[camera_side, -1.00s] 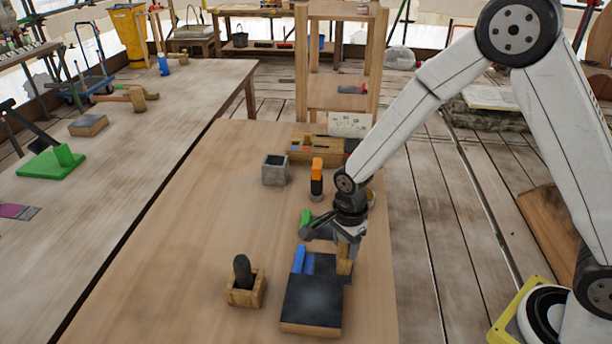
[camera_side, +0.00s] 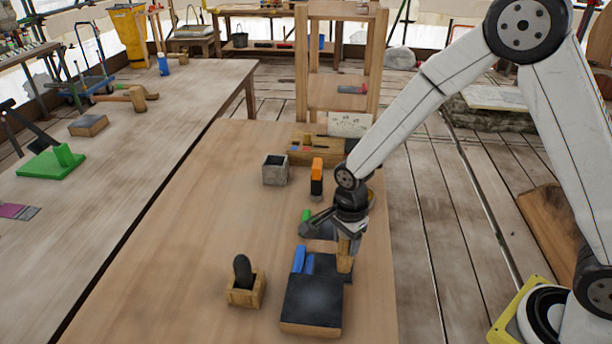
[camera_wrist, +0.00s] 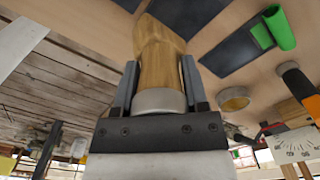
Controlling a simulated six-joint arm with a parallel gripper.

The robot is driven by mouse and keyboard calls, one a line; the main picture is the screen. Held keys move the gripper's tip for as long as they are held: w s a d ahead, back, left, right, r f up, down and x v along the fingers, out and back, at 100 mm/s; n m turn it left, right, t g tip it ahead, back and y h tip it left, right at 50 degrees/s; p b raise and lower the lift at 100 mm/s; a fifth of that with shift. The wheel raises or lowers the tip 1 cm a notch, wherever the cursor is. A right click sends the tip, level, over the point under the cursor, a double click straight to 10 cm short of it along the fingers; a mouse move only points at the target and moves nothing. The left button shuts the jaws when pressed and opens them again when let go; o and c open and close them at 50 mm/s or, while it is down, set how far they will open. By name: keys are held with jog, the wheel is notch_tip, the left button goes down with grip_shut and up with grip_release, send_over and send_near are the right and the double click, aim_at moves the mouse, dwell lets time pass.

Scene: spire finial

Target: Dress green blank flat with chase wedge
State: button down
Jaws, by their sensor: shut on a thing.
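My gripper (camera_side: 348,237) is shut on an upright pale wooden piece (camera_side: 345,262), which I take to be the chase wedge. In the wrist view my gripper (camera_wrist: 158,82) has its fingers on both sides of this wooden piece (camera_wrist: 160,45), with a grey collar at its base. The green blank (camera_side: 306,215) shows just behind and left of my gripper, partly hidden. In the wrist view the green blank (camera_wrist: 279,27) lies at a dark plate (camera_wrist: 228,52), apart from the held piece. Whether the wooden piece touches the dark pad below it I cannot tell.
Blue pieces (camera_side: 301,259) lie left of the held piece, behind a dark-topped block (camera_side: 313,300). A wooden holder (camera_side: 246,294) with a dark-headed piece stands left. An orange-and-black piece (camera_side: 317,178) and a grey cup (camera_side: 275,173) stand farther back. The bench's left middle is clear.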

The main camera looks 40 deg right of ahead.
jog(key=shift+w, duration=0.15)
jog(key=shift+w+d+r, duration=0.1)
jog(key=shift+w+d, duration=0.05)
jog(key=shift+w, duration=0.3)
jog(key=w+d+r, duration=0.2)
jog(key=w+d, duration=0.2)
jog(key=w, duration=0.3)
jog(key=w+d+r, duration=0.2)
jog(key=w+d, duration=0.2)
jog(key=w, duration=0.3)
jog(key=shift+w+d+r, duration=0.15)
jog(key=shift+d+r, duration=0.1)
jog(key=shift+f, duration=0.15)
jog(key=shift+f, duration=2.35)
